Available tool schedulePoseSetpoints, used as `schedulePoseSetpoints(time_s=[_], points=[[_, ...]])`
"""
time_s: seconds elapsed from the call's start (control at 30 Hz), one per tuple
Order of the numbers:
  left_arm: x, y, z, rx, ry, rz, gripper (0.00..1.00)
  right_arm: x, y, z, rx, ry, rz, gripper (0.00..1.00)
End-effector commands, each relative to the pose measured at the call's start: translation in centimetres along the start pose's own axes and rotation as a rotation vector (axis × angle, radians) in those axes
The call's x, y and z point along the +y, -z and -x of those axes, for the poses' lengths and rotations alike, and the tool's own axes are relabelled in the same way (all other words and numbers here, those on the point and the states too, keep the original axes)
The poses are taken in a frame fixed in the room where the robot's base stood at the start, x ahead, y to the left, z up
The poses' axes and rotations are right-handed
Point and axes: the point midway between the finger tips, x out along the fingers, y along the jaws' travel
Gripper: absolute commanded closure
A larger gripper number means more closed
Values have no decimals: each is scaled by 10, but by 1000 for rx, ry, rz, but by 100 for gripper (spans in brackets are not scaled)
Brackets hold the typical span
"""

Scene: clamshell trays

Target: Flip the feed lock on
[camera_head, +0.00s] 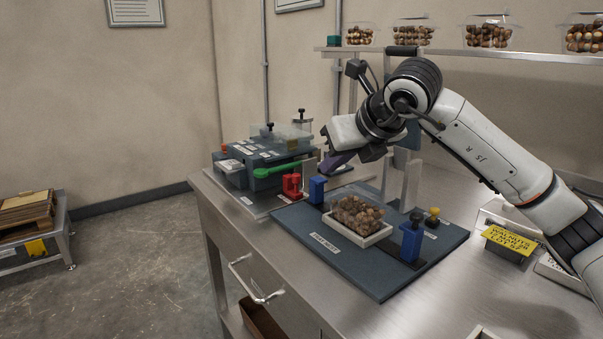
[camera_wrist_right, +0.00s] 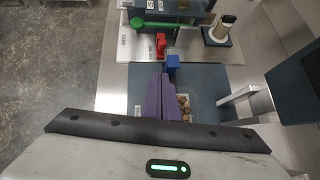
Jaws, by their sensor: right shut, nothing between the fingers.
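I cannot tell for certain which part is the feed lock. The red clamp-like part (camera_head: 291,185) stands on the metal plate in front of the dark machine (camera_head: 262,158); it also shows in the wrist view (camera_wrist_right: 161,44). A green lever (camera_head: 285,170) extends from the machine's front, and it shows in the wrist view too (camera_wrist_right: 150,22). In the wrist view, the fingers (camera_wrist_right: 164,77) point toward that block (camera_wrist_right: 173,62). My left gripper is not in view.
A clear tray of nuts (camera_head: 357,213) sits in a white holder on the dark mat (camera_head: 384,283). Filled clamshells line the shelf (camera_head: 500,56).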

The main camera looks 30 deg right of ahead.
Motion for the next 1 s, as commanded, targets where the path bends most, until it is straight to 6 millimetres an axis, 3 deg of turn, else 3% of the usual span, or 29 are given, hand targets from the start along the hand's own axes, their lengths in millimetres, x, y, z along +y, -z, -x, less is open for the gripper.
schedulePoseSetpoints(time_s=[0.27,0.67,1.0], points=[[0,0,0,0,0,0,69,0,1,-21,4,-1,-2,100],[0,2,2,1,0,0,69,0,0,-105,3,-1,-2,100],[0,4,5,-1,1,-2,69,0,-25,-129,-1,0,-1,100]])
